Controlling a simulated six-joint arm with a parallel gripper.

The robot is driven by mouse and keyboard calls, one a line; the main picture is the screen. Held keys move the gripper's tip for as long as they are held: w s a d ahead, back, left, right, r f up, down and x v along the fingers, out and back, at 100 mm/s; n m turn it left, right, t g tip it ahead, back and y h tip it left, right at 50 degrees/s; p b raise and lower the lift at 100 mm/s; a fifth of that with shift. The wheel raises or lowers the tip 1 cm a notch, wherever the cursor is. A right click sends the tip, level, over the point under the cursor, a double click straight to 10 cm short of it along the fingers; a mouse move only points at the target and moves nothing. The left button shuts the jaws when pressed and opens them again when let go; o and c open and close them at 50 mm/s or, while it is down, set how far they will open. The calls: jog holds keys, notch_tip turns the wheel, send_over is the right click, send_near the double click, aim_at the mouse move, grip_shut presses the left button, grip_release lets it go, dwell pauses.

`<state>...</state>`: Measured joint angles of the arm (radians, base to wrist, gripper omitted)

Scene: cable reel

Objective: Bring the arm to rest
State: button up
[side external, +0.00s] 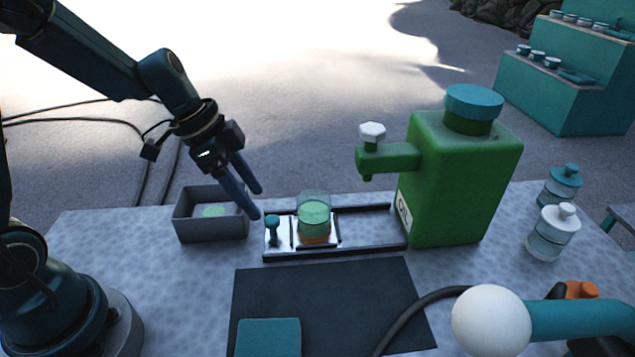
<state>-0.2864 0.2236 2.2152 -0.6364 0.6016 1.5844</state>
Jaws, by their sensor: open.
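My gripper (256,203) is open and empty. Its two dark blue fingers point down and to the right, above the gap between a grey bin and a dark-railed tray. The open grey bin (212,229) stands to the left with something pale green (214,211) inside. The railed tray (370,239) holds a clear cup (315,214) with green contents and an orange base. A small teal knob (272,226) stands at the tray's left end, close to the fingertips; I cannot tell whether they touch.
A green oil container (460,180) with a spout and white knob stands right of the tray. Two jars (552,232) (564,186) stand at the right. A dark mat (330,290), a teal block (268,338) and a white ball-ended teal handle (490,320) are in front.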

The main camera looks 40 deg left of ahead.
jog(key=shift+s+a+r, duration=0.1)
jog(key=shift+a+r, duration=0.05)
jog(key=shift+r, duration=0.2)
jog(key=s+d+r+t, duration=0.2)
jog(key=s+d+r, duration=0.25)
jog(key=r, duration=0.35)
jog(key=s+a+n+y, duration=0.2)
jog(key=s+n+y, duration=0.1)
jog(key=s+n, duration=0.5)
jog(key=shift+s+a+f+n, duration=0.25)
jog(key=shift+s+f+n, duration=0.15)
jog(key=shift+n, duration=0.1)
dwell(0.6)
